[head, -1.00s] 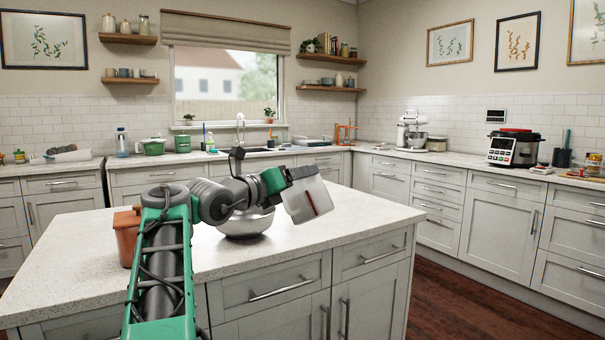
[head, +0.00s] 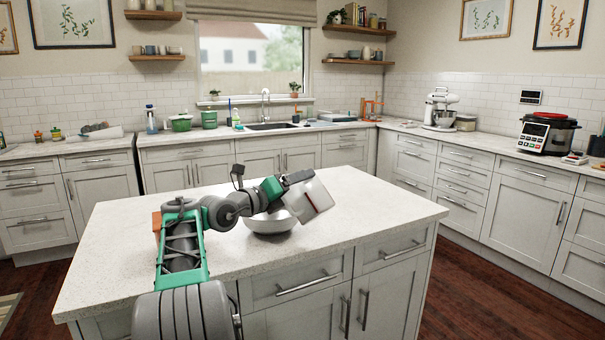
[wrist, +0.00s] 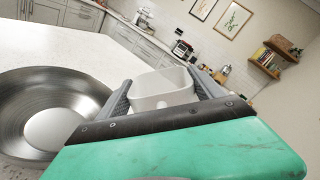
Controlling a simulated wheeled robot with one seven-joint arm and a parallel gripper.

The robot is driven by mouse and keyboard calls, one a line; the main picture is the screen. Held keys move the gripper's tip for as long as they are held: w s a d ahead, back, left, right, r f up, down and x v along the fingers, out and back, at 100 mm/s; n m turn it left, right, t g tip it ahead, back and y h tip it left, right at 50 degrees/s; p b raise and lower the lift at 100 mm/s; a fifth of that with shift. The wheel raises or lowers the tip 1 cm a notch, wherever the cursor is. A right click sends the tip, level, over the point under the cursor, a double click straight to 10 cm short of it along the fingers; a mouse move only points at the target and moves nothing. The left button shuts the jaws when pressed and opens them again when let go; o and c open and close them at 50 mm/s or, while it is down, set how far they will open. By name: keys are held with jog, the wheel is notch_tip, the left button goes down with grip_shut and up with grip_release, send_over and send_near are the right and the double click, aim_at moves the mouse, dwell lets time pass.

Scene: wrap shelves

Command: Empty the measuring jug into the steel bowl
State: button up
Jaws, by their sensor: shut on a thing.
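The measuring jug (head: 313,197) is a whitish box-like vessel with a thin red mark. It is held tilted above the island, up and to the right of the steel bowl in the head view. My gripper (wrist: 163,92) is shut on the jug (wrist: 160,101), with one grey finger on each side of it. The steel bowl (head: 272,224) stands upright on the island, partly behind my arm. In the wrist view the bowl (wrist: 22,92) lies left of my gripper, with a pale disc at its bottom. I cannot tell whether that is contents. The jug's contents cannot be made out.
The speckled white island top (head: 350,215) is clear to the right of the bowl. An orange-brown container (head: 157,222) is mostly hidden behind my arm on the left. The back counter holds a sink (head: 270,126), a stand mixer (head: 440,110) and a cooker (head: 547,133).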

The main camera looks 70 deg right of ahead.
jog(key=w+d+f+n+p, duration=0.1)
jog(key=w+d+n+p, duration=0.2)
jog(key=w+n+p, duration=0.5)
jog(key=shift+d+n+p, duration=0.25)
jog(key=shift+n+p, duration=2.75)
jog(key=shift+n, duration=1)
jog(key=shift+f, duration=0.1)
